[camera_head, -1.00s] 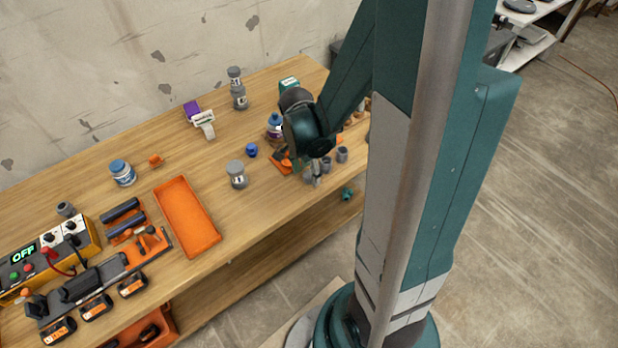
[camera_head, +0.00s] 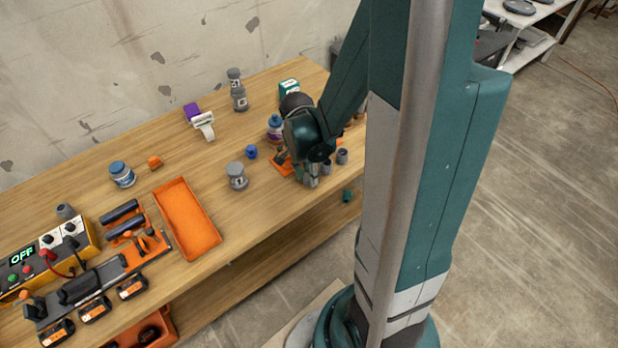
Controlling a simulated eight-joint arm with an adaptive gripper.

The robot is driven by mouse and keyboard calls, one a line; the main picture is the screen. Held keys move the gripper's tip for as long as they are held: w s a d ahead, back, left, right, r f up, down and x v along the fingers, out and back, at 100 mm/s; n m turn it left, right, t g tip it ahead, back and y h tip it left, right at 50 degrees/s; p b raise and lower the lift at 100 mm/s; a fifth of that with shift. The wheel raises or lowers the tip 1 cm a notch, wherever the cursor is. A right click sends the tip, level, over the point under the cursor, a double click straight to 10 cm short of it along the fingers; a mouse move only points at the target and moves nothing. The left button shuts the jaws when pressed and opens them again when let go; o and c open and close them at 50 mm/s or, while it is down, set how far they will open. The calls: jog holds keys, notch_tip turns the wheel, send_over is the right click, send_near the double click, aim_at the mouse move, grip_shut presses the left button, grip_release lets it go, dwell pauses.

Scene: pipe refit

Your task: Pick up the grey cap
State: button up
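Small grey fittings stand near the table's front right edge; a cap among them is too small to tell apart. One grey piece (camera_head: 342,156) stands at the right, and another grey piece (camera_head: 327,168) stands just left of it. My gripper (camera_head: 310,176) is low over the front edge of the table, pointing down, left of these pieces. A grey shape at its fingertips may be a fitting or part of the fingers. Whether the fingers are open or shut on something cannot be made out.
A grey jar (camera_head: 237,176), a blue cap (camera_head: 251,152) and a blue-and-purple bottle (camera_head: 275,127) stand near my gripper. An orange tray (camera_head: 187,219) lies further left. A green thing (camera_head: 347,195) shows below the table edge. Bare wood lies between tray and jar.

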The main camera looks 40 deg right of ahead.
jog(key=shift+r, duration=0.1)
dwell(0.3)
notch_tip(320, 180, up, 10)
jog(key=p, duration=0.2)
jog(key=shift+p, duration=0.4)
jog(key=shift+w+a, duration=0.1)
jog(key=shift+a, duration=0.05)
dwell(1.0)
jog(key=w+a+n, duration=0.1)
jog(key=w+a, duration=0.2)
jog(key=a, duration=0.3)
jog(key=w+a+n+p, duration=0.1)
jog(key=w+a+n, duration=0.1)
jog(key=a, duration=0.4)
jog(key=w+a+n, duration=0.1)
jog(key=w+a, duration=0.4)
jog(key=a, duration=0.1)
jog(key=shift+a+r+n+t, duration=0.25)
jog(key=shift+a+n+t, duration=0.05)
jog(key=shift+n, duration=0.1)
jog(key=w+a+n+p, duration=0.1)
jog(key=a+n, duration=0.3)
jog(key=a, duration=1.6)
jog(key=shift+w, duration=0.45)
send_over(186, 218)
jog(key=shift+f+b, duration=0.3)
jog(key=shift+f, duration=2.65)
